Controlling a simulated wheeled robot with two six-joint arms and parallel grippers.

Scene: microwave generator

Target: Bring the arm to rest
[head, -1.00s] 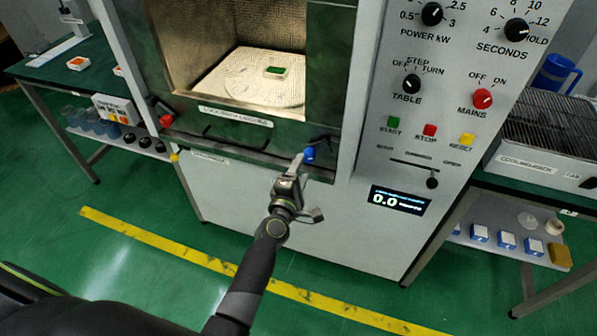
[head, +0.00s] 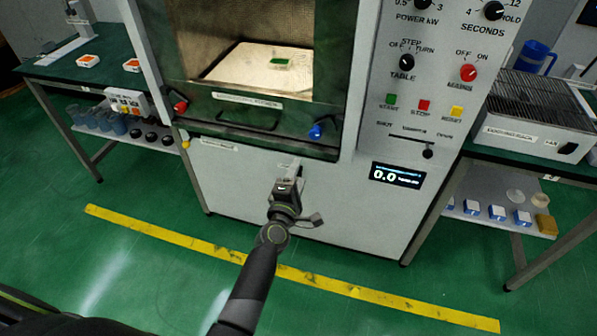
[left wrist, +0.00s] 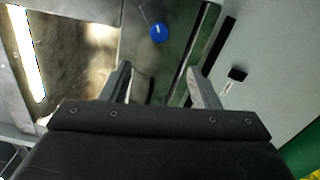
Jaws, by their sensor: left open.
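My left gripper (head: 293,168) is open and empty in front of the microwave generator's pale lower panel (head: 350,228). It is below and apart from the blue knob (head: 316,131) at the right end of the dark door sill. In the left wrist view my two fingers (left wrist: 158,72) stand apart with nothing between them. The blue knob shows beyond them in that view (left wrist: 158,33). My right gripper is in neither view.
The chamber holds a green-topped block (head: 281,63) on a pale plate. A red knob (head: 181,106) is at the sill's left end. A bench (head: 70,65) stands left and a cooling rack (head: 540,105) right. Green floor with a yellow line (head: 220,250) is open in front.

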